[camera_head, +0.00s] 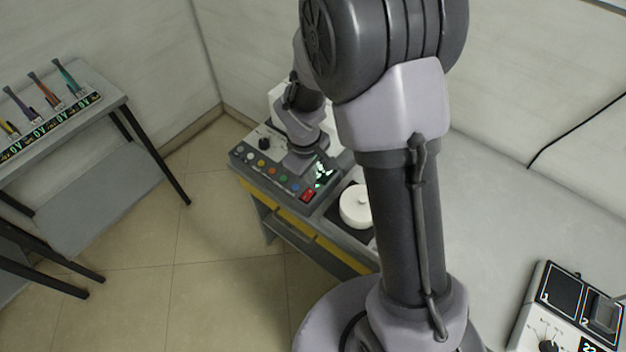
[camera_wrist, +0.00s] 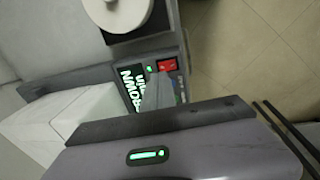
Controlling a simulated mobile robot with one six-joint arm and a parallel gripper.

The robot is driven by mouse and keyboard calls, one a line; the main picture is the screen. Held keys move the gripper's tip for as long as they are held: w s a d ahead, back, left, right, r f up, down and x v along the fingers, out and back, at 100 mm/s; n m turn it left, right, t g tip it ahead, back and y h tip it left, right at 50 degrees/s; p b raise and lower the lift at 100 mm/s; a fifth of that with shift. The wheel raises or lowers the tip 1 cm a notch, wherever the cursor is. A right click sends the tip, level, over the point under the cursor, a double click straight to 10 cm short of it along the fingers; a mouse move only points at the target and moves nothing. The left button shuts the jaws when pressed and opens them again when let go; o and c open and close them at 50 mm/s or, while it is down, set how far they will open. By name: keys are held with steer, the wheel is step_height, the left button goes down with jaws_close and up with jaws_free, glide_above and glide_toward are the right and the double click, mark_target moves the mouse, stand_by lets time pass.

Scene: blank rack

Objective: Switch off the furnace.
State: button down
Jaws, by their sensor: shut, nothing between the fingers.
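The furnace's grey control panel (camera_head: 262,178) sits at the bench corner, with a row of coloured buttons, a lit green display (camera_head: 322,175) and a red switch (camera_head: 308,196) at its near right end. In the wrist view, the red switch (camera_wrist: 167,65) shows beside a small lit green lamp (camera_wrist: 150,69) and the green display text (camera_wrist: 132,78). My gripper (camera_wrist: 158,82) is shut and empty, its tip over the panel just short of the red switch. I cannot tell whether it touches the panel. In the head view my wrist hides part of the panel.
A white round lidded pot (camera_head: 356,206) stands on a dark plate right of the panel. A white device with a dial (camera_head: 548,346) is at the bench's lower right. A side table (camera_head: 110,92) holds several coloured tools at left. The floor between is clear.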

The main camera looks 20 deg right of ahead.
step_height(320, 180, up, 5)
steer(key=p, duration=0.1)
glide_above(311, 193)
steer(key=a, duration=0.1)
steer(key=shift+s+r+p, duration=0.3)
steer(key=shift+r, duration=0.4)
steer(key=f+b, duration=0.2)
steer(key=f, duration=0.2)
steer(key=f+b, duration=0.2)
steer(key=f, duration=0.3)
steer(key=f+b, duration=0.2)
steer(key=f, duration=0.2)
steer(key=shift+w+d+f+b, duration=0.2)
steer(key=shift+d+f+b, duration=0.15)
steer(key=shift+d+f, duration=0.05)
steer(key=shift+f, duration=0.1)
